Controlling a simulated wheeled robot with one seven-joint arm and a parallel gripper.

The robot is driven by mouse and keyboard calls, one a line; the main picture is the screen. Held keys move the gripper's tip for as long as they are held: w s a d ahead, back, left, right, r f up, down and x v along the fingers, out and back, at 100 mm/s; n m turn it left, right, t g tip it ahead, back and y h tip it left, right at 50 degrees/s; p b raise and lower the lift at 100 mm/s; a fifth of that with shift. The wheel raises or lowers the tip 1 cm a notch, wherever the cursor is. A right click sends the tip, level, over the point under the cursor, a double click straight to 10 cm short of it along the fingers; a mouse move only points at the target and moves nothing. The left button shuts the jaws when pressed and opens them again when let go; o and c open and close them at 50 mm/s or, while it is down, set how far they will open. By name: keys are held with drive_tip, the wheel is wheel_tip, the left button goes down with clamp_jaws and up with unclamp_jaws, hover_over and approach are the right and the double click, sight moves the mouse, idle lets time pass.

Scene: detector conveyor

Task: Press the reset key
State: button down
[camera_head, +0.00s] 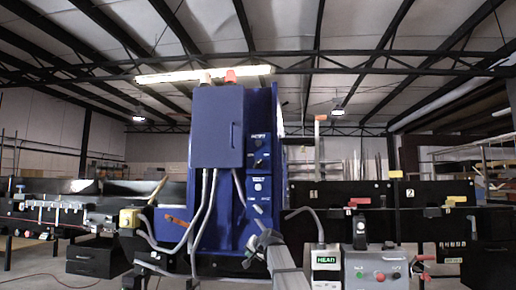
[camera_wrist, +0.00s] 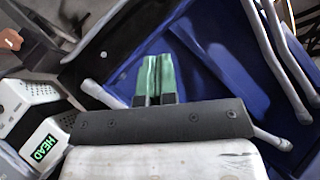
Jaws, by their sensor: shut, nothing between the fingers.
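The tall blue machine (camera_head: 215,165) stands at the centre of the head view. A narrow panel on its right side carries a dark knob (camera_head: 258,160) and a pale key or button (camera_head: 258,187) below it. The labels are too small to read, so I cannot tell which is the reset key. My gripper (camera_head: 257,222) is in front of the machine's lower right part, below that panel. In the wrist view its green fingers (camera_wrist: 154,75) are together and empty, pointing toward the blue surface (camera_wrist: 215,45). Contact with the machine cannot be made out.
A grey control box (camera_head: 375,268) with green and red buttons stands at lower right, beside a unit with a green "HEAD" display (camera_head: 326,260). Grey hoses (camera_head: 205,205) hang on the machine's front. Conveyor equipment flanks it on both sides.

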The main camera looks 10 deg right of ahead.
sight(257, 143)
wheel_tip(257, 143, up, 50)
drive_tip(key=s+d+m+t+y, duration=0.1)
drive_tip(key=s+m+t+y, duration=0.1)
drive_tip(key=t, duration=0.5)
drive_tip(key=shift+d+f+t+y, duration=0.15)
drive_tip(key=shift+f+t+y, duration=0.15)
drive_tip(key=shift+y, duration=0.5)
drive_tip(key=shift+w, duration=0.15)
drive_tip(key=shift+w+d, duration=0.45)
drive_tip(key=shift+w, duration=0.95)
drive_tip(key=shift+w+d, duration=0.45)
drive_tip(key=shift+w, duration=0.9)
drive_tip(key=shift+w+d, duration=0.45)
drive_tip(key=shift+w, duration=0.95)
drive_tip(key=shift+w+d, duration=0.15)
drive_tip(key=shift+w, duration=0.25)
